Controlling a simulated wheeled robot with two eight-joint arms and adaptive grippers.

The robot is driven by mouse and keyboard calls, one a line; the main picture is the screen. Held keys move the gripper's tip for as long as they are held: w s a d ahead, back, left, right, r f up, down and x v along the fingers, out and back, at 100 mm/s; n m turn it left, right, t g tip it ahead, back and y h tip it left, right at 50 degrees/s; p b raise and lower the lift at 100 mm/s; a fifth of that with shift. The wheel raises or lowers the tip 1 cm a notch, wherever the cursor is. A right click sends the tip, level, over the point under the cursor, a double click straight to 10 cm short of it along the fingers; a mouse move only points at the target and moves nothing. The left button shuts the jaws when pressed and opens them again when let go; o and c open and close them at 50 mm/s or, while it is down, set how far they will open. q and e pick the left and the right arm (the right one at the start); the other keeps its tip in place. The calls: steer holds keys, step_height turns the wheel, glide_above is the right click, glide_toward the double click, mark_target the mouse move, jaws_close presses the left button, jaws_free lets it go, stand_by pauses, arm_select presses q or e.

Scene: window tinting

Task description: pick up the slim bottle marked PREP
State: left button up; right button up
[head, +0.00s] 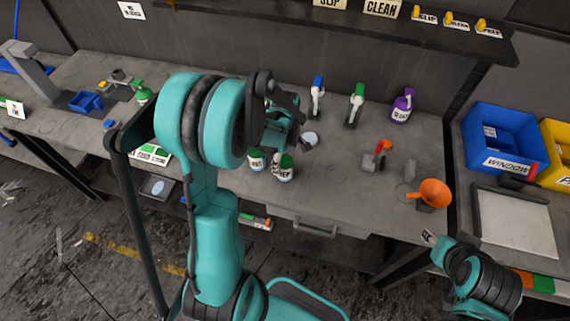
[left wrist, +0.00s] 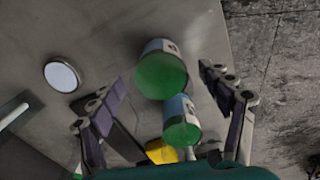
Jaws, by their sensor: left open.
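The right one (head: 285,174) has a label that appears to read PREP; the left one (head: 256,165) has a label I cannot read clearly. The left wrist view shows two green-capped bottles, a larger-looking one (left wrist: 162,72) and a smaller-looking one (left wrist: 181,125); their labels are unreadable there. My left gripper (left wrist: 164,80) is open and empty, its fingers on either side of the bottles. In the head view my left arm partly hides it. My right gripper (head: 440,248) is low at the right, its fingers unclear.
A round pale lid or disc (head: 308,139) lies behind the bottles. An orange funnel (head: 434,193) and blue bin (head: 505,136) are at the right.

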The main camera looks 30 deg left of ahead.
arm_select(q)
steer(key=shift+f, duration=0.15)
steer(key=c, duration=1.4)
